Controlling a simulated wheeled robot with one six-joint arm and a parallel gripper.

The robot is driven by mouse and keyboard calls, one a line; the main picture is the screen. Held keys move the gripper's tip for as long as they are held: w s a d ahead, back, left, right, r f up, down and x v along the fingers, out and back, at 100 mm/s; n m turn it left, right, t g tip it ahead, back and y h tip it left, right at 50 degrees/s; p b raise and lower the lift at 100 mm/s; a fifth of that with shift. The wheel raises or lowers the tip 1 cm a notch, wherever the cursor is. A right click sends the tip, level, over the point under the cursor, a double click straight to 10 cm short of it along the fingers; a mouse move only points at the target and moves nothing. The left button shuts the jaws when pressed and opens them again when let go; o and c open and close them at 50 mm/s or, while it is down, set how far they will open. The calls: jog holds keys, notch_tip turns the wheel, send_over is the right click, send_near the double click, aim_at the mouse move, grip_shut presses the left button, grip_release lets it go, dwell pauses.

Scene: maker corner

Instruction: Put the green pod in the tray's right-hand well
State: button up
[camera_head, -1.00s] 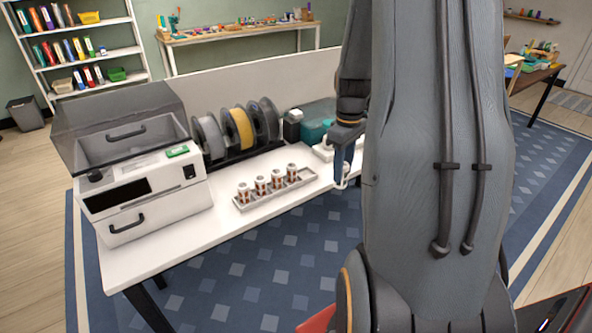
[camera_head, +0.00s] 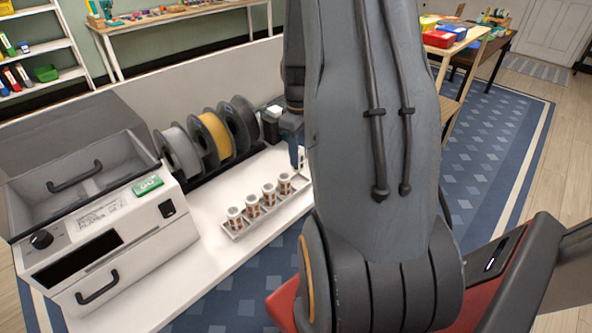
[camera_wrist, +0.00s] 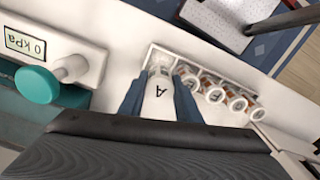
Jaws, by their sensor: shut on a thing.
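The grey tray (camera_head: 236,236) lies on the white bench and holds several white pods with brown bands (camera_head: 268,195). Its right end, beside the arm, shows no pod. In the wrist view the tray (camera_wrist: 149,54) runs from top centre to the right, with the banded pods (camera_wrist: 213,92) in a row. My gripper (camera_wrist: 160,92) is shut on a whitish pod marked A (camera_wrist: 158,100), whose far end overlaps the tray's empty end in the picture. I cannot tell its height above the tray, and I see no green on it. In the head view my gripper (camera_head: 297,158) is partly hidden by my arm.
A white machine with a grey lid (camera_head: 100,225) stands at the bench's left. Filament spools (camera_head: 212,135) stand behind the tray. In the wrist view a gauge reading 0 kPa with a teal knob (camera_wrist: 38,84) is close on the left.

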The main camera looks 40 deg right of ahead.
aim_at(299, 169)
jog(key=shift+f+p, duration=0.65)
jog(key=shift+f, duration=2.55)
jog(key=shift+f, duration=0.15)
jog(key=o, duration=0.8)
